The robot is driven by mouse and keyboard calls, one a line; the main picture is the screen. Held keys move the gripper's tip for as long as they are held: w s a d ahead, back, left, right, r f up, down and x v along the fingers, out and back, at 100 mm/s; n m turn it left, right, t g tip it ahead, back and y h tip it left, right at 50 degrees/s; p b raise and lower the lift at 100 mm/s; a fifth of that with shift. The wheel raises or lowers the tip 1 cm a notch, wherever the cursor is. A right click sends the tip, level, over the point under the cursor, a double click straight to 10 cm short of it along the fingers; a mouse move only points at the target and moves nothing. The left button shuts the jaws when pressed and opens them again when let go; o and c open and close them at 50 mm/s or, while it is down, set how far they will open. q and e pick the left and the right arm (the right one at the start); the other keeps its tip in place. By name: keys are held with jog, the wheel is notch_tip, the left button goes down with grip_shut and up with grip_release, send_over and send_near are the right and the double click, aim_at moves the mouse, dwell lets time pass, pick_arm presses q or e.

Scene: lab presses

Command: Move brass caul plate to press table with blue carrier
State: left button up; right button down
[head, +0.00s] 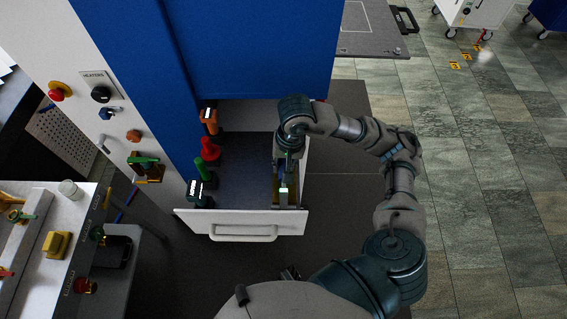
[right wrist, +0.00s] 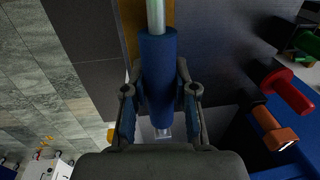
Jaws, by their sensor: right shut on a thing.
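My right gripper (head: 285,178) reaches down into the right end of an open drawer in the head view. In the right wrist view its fingers (right wrist: 160,82) are closed on the blue carrier (right wrist: 158,50), a thick blue cylinder with a pale rod through it. A narrow brass-coloured strip (right wrist: 132,28), perhaps the brass caul plate, shows beside the rod. In the head view a brass-coloured edge (head: 293,196) shows by the gripper at the drawer's right side. Whether carrier and plate touch is unclear. My left gripper is out of view.
The drawer front (head: 243,216) is pulled out below a blue cabinet (head: 250,50). Orange (head: 209,122), red (head: 210,150) and green (head: 204,172) handled tools stand along the drawer's left side. A grey table (head: 370,30) with an outlined rectangle stands at the back right. Floor on the right is clear.

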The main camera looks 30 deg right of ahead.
jog(key=shift+r, duration=0.1)
jog(key=shift+w+d+r+p, duration=0.1)
jog(key=shift+r+p, duration=0.3)
jog(key=shift+r, duration=0.2)
jog(key=shift+r+p, duration=1)
jog(key=shift+r, duration=0.8)
